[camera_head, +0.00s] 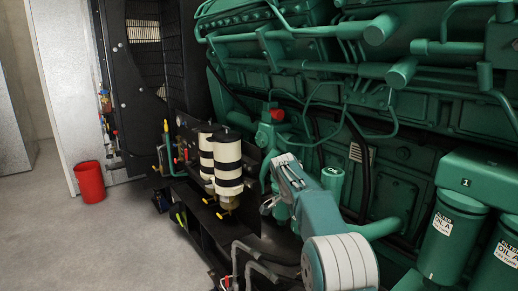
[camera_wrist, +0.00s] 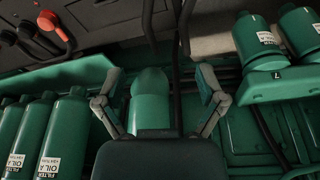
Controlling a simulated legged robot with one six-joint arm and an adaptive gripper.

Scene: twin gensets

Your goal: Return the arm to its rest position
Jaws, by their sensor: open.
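My arm reaches from the bottom of the head view towards the green engine (camera_head: 290,60). My gripper (camera_head: 268,204) is at its far end, partly hidden by the arm, beside the black-and-cream filter cylinders (camera_head: 228,165). In the wrist view my gripper (camera_wrist: 160,80) has its two fingers spread wide and holds nothing. A plain green canister (camera_wrist: 150,105) shows between the fingers, its lower part hidden by the gripper body. I cannot tell how far it is from the fingers.
Labelled green oil filters (camera_head: 450,235) stand at the right, close to my arm. A red bucket (camera_head: 90,182) stands on the grey floor (camera_head: 90,245), which is clear at the left.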

